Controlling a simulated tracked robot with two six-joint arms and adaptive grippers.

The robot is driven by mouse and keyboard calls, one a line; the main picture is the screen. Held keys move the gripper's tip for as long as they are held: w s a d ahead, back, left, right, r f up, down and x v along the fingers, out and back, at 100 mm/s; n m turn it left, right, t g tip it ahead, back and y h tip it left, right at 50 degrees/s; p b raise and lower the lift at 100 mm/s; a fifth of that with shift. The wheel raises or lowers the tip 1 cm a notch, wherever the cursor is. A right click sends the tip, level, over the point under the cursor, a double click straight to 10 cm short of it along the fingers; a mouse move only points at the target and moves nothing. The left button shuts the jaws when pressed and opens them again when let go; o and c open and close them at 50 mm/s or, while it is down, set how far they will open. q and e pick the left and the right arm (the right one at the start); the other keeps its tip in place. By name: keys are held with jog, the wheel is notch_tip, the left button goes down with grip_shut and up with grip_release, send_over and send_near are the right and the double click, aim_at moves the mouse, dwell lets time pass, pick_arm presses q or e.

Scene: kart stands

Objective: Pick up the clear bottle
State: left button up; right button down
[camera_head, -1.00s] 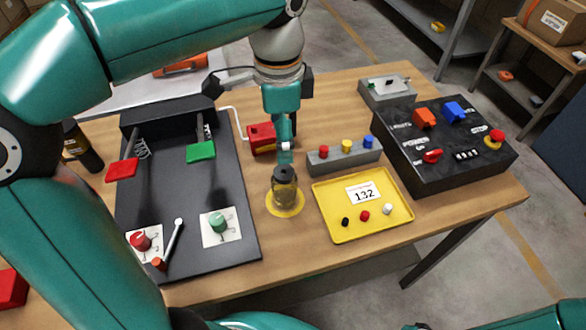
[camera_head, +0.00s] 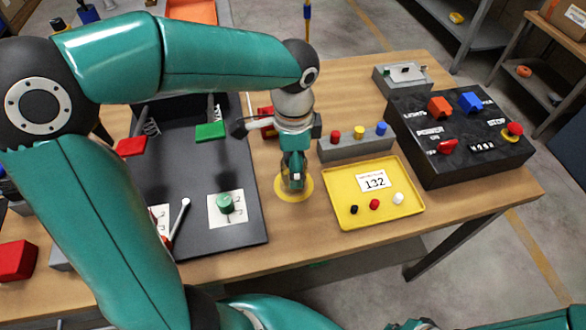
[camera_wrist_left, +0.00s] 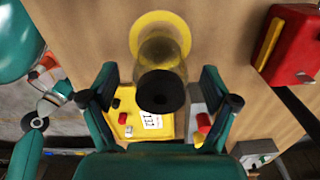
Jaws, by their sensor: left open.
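The clear bottle (camera_wrist_left: 162,52) stands on a round yellow disc (camera_head: 292,188) on the wooden table. It has a black cap and a see-through, brownish body. In the head view my left gripper (camera_head: 294,178) comes down over the disc and hides most of the bottle. In the left wrist view the gripper's fingers (camera_wrist_left: 159,85) are spread, one on each side of the bottle's black cap, with gaps on both sides. The gripper is open.
A yellow tray (camera_head: 402,212) with a "132" card and small pegs lies right of the disc. A grey block (camera_head: 357,149) with coloured knobs sits behind it. A black pedal panel (camera_head: 190,180) lies left, a control box (camera_head: 450,168) far right.

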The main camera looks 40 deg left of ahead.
pick_arm(q)
notch_tip(320, 180, down, 4)
jog(key=shift+w+r, duration=0.1)
jog(key=shift+r, duration=0.1)
jog(key=c, duration=1.3)
jog(key=shift+o, duration=0.2)
jog(key=shift+r, duration=0.15)
